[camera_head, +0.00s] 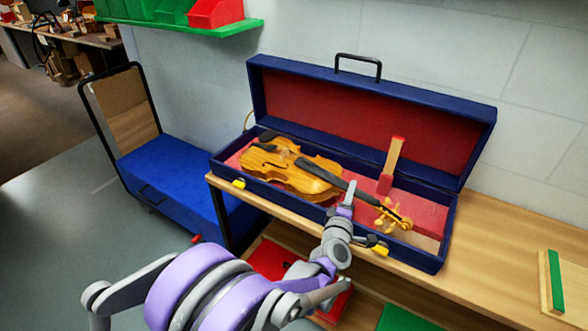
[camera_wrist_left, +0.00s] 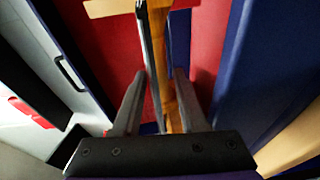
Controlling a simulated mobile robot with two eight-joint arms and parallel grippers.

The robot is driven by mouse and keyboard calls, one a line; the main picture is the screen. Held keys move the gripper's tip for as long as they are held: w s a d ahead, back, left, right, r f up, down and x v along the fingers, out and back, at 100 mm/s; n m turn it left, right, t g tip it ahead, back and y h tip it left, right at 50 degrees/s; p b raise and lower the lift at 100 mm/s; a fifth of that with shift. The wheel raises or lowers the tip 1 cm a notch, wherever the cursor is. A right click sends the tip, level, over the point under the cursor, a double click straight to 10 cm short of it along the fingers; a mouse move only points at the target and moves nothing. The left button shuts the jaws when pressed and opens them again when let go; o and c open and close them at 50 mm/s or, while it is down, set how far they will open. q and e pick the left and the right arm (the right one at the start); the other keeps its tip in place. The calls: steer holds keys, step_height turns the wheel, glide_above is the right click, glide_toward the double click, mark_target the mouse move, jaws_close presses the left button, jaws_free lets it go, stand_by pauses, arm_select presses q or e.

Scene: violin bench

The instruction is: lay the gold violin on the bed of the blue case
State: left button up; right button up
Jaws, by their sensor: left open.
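The gold violin (camera_head: 285,170) lies in the open blue case (camera_head: 390,86), its body at the left and its scroll at the right. Its black fingerboard and neck run across the red bed (camera_head: 428,212). Whether the whole violin touches the bed I cannot tell. My left gripper (camera_head: 348,190) is at the neck, over the case's front wall. In the left wrist view the open fingers (camera_wrist_left: 159,95) stand on either side of the neck (camera_wrist_left: 172,45), with gaps visible. My right gripper is not in view.
A wooden post with red ends (camera_head: 393,160) stands in the case behind the neck. The lid is up at the back. The bench (camera_head: 500,240) is clear right of the case, up to a green-edged wooden piece (camera_head: 553,283). A blue cart (camera_head: 170,165) stands at the left.

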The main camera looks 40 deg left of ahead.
arm_select(q)
steer(key=shift+c, duration=0.3)
jaws_close()
steer(key=shift+s+r, duration=0.1)
stand_by(1.0)
